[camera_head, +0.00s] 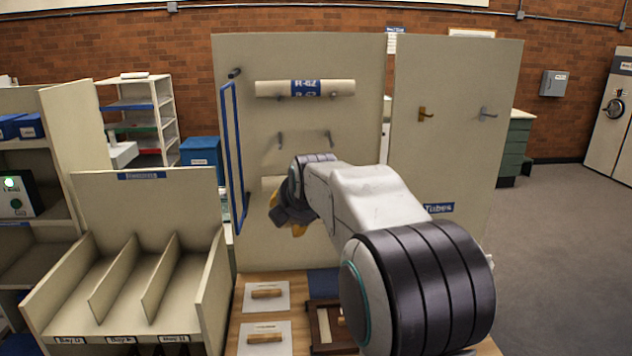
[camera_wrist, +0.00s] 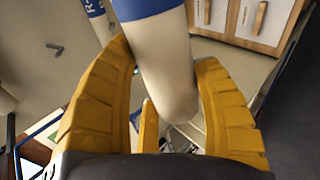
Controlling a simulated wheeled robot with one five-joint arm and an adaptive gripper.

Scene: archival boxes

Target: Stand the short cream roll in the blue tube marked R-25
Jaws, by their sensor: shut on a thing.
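My gripper (camera_head: 290,218) is in front of the tall cream panel, its yellow fingers partly hidden by my arm in the head view. In the wrist view my gripper (camera_wrist: 160,105) is shut on a cream roll (camera_wrist: 165,75) with a blue band. The roll passes between the yellow fingers, its rounded end showing. A cream piece (camera_head: 270,184) shows beside my wrist in the head view; I cannot tell whether it is the held roll. I cannot make out a blue tube marked R-25 in either view.
A long cream roll with a blue label (camera_head: 305,88) lies across the upper panel, above two bare pegs. A blue frame (camera_head: 233,155) stands at the panel's left edge. A divided rack (camera_head: 140,190) is at left. Small wooden rolls on white cards (camera_head: 265,293) lie on the table.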

